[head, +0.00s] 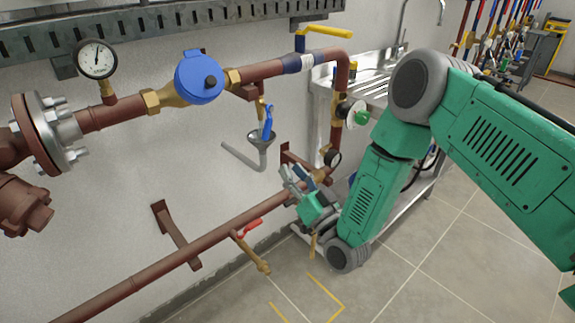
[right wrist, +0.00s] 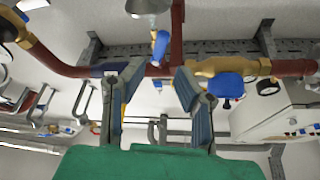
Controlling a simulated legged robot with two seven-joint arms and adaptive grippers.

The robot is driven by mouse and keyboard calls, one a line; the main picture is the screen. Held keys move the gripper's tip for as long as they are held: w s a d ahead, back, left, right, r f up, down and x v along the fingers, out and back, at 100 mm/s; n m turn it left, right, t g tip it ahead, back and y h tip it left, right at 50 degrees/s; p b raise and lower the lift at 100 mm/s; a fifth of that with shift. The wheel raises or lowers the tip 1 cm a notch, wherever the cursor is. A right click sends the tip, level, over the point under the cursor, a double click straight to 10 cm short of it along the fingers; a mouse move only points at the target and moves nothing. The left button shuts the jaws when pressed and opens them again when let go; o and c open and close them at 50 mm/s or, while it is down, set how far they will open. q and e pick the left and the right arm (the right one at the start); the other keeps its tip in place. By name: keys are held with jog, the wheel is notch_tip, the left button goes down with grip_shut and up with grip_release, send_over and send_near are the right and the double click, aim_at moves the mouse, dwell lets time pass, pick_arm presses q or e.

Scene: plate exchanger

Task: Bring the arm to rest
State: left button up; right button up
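My right arm (head: 490,130) is green with grey joints and reaches in from the right, bent downward at its elbow. My right gripper (head: 292,178) is low in front of the wall, close to the lower brown pipe (head: 215,230); I cannot tell whether it touches the pipe. In the right wrist view the two fingers of the gripper (right wrist: 158,82) stand apart with nothing held between them. Pipework and a blue-handled valve (right wrist: 160,46) show beyond the fingers. My left gripper is not in view.
A red-handled valve (head: 246,230) hangs on the lower pipe. The upper pipe (head: 265,70) carries a gauge (head: 96,58), a blue round meter (head: 199,76) and a yellow lever (head: 328,31). A metal sink (head: 365,82) stands behind my arm. The tiled floor (head: 450,260) at the lower right is clear.

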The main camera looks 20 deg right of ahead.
dwell(0.3)
jog(key=s+a+f+n+g+h, duration=0.1)
jog(key=s+f+g, duration=0.55)
jog(key=f, duration=0.25)
jog(key=s+f+n+g, duration=0.1)
jog(key=s+f+g, duration=0.4)
jog(key=s+f, duration=0.4)
jog(key=s+d+f+g+h, duration=0.1)
jog(key=s+d+g, duration=0.1)
jog(key=s, duration=0.5)
jog(key=s+d+f+g+h, duration=0.1)
jog(key=s+d+f+g, duration=0.1)
jog(key=s+g, duration=0.2)
jog(key=s+d+f+g+h, duration=0.1)
jog(key=s+d+g, duration=0.1)
jog(key=s, duration=0.8)
jog(key=shift+d+f+g+h, duration=0.3)
jog(key=shift+d+g, duration=0.1)
jog(key=shift+g, duration=0.35)
